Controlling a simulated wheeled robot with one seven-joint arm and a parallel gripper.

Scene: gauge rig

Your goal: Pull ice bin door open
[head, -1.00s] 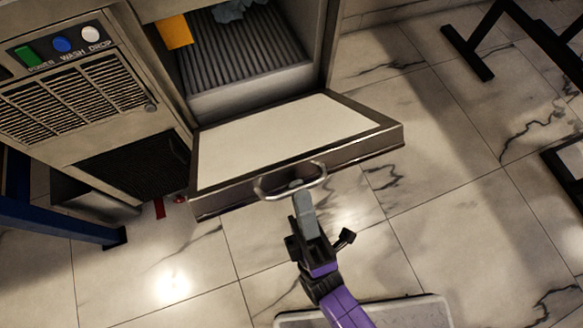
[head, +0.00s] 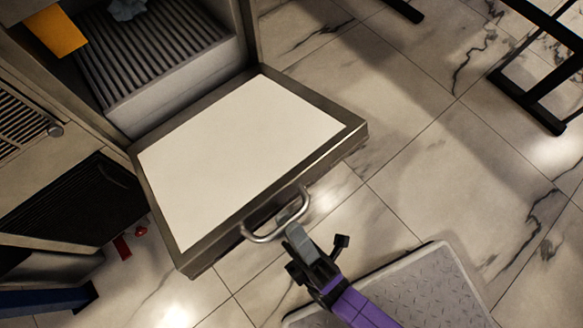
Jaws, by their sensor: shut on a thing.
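The ice bin door (head: 240,150) is a metal-framed flap with a pale inner panel. It is hinged at its lower edge and hangs open, tilted down toward me. A curved metal handle (head: 262,238) sits on its outer edge. My gripper (head: 294,230) is at the right part of the handle, shut on it; the fingertips are partly hidden there. The ice bin opening (head: 165,55) behind the door shows a ribbed grey interior.
An orange piece (head: 55,31) and a crumpled blue-grey item (head: 128,8) lie in the bin. A small red object (head: 122,248) is on the floor at left. A treaded metal plate (head: 420,285) is below my arm. Black metal legs (head: 530,100) stand at right; tiled floor between is clear.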

